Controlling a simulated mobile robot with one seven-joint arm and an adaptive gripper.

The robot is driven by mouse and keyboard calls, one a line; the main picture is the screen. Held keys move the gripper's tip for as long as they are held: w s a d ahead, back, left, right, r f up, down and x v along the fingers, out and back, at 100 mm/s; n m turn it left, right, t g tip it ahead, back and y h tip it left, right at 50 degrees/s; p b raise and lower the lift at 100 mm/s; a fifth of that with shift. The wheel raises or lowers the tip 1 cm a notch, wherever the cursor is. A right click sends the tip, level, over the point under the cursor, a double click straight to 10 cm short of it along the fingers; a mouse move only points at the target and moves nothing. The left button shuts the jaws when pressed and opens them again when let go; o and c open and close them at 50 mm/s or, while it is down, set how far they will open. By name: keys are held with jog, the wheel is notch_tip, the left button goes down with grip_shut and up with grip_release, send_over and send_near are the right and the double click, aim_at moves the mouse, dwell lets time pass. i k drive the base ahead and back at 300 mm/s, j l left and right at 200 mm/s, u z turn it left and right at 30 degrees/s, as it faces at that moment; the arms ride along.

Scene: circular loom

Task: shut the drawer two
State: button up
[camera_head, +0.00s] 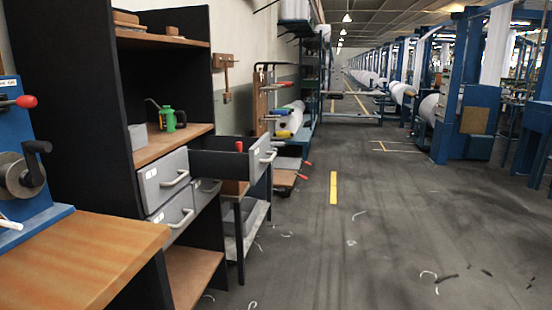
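A dark shelf cabinet (82,120) at the left holds a block of grey drawers with pale bar handles. The upper right drawer (262,155) is pulled far out toward the aisle; its dark side wall and grey front show. The upper left drawer (150,190) and the lower left drawer (158,219) look closed. Part of the lower right drawer (205,187) shows beneath the open one. The white labels are too small to read, so I cannot tell by number which is drawer two. My gripper is not in view.
A wooden bench (85,255) with a blue cranked device (28,165) stands at front left. A green oil can (168,118) sits on the cabinet shelf. A low rack (250,225) stands by the open drawer. The grey floor (340,240) to the right is mostly clear, with scattered scraps.

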aim_at(209, 156)
jog(key=i+l+z, duration=0.2)
jog(key=i, duration=0.65)
jog(key=i+z, duration=0.25)
jog(key=i, duration=0.6)
